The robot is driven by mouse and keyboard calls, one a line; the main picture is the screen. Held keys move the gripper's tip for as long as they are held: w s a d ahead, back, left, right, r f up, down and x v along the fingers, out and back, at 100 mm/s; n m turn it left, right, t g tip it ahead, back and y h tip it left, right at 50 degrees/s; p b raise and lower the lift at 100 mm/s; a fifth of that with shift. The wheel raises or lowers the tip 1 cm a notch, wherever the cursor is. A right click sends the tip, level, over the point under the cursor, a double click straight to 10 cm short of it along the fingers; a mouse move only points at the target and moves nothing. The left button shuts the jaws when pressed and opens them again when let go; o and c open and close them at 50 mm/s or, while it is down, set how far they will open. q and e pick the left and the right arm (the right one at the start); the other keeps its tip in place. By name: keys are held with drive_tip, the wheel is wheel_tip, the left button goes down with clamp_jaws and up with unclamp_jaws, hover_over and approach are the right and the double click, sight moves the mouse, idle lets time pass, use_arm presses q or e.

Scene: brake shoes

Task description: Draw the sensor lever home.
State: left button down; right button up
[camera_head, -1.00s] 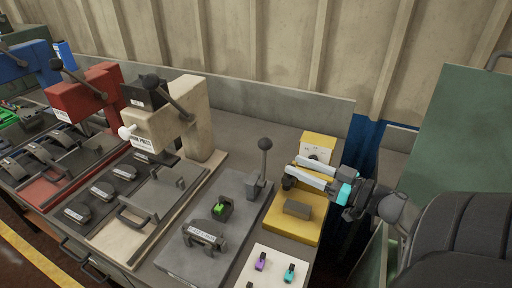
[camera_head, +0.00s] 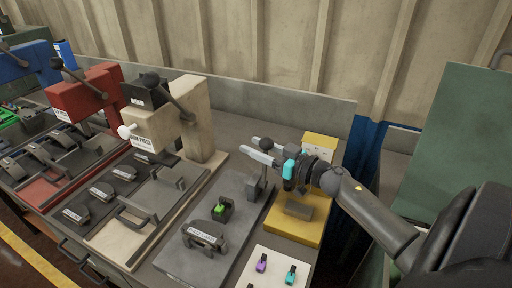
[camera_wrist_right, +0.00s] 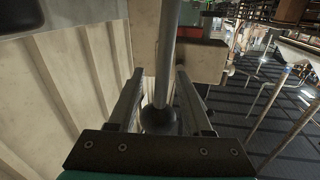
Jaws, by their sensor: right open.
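The sensor lever is a thin rod with a dark ball knob (camera_head: 267,143), standing up from a grey block (camera_head: 255,188) at the back right of the grey fixture plate (camera_head: 181,262). My right gripper (camera_head: 250,146) is open at knob height, its pale fingers pointing left on either side of the lever. In the right wrist view the ball (camera_wrist_right: 160,119) and its rod (camera_wrist_right: 166,60) lie between the two spread fingers (camera_wrist_right: 157,80). I see no clear grip, and contact cannot be told. My left gripper is not in view.
A yellow fixture (camera_head: 284,228) stands right of the plate, partly under my right arm. A dark brake shoe (camera_head: 204,236) and a small green-lit part (camera_head: 220,209) sit on the plate. A beige arm press (camera_head: 190,120) stands to the left. A white card (camera_head: 274,258) holds small coloured clips.

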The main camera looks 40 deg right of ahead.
clamp_jaws()
drive_tip(key=shift+w, duration=0.1)
idle(0.4)
